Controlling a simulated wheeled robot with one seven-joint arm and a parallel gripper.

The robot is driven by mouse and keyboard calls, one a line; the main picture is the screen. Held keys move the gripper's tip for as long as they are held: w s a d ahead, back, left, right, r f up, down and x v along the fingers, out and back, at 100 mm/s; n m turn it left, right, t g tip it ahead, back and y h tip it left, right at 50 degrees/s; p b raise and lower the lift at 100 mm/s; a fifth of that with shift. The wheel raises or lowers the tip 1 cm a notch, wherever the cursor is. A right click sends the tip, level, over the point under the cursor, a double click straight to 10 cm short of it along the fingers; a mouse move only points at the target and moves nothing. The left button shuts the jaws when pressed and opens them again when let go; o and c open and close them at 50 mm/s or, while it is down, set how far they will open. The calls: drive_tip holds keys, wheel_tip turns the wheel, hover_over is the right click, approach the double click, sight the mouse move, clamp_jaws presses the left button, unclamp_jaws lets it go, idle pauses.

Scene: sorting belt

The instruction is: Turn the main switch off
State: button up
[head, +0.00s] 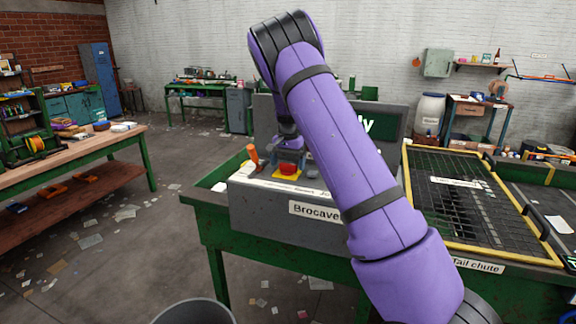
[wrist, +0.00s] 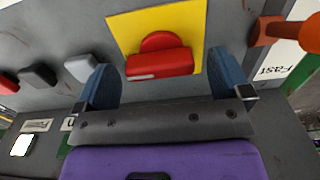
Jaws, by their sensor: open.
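The main switch looks like a red knob on a yellow plate. The red knob (head: 288,169) shows in the head view on the grey control box (head: 262,207) marked "Brocave…", just below my gripper (head: 289,153). In the wrist view the red knob (wrist: 160,62) has a raised bar lying nearly level across the picture, on its yellow plate (wrist: 122,28). My gripper (wrist: 162,72) is open, with one blue finger on each side of the knob. Gaps show between the fingers and the knob. My purple arm hides part of the box.
An orange-handled lever (head: 252,154) stands left of the knob in the head view; in the wrist view the lever (wrist: 292,33) is close beside the right finger, near a "Fast" label. A grey button (wrist: 80,68) and a black button (wrist: 38,76) sit near the left finger.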

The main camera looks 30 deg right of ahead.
drive_tip(key=shift+f, duration=0.4)
drive_tip(key=c, duration=0.9)
drive_tip(key=shift+c, duration=0.2)
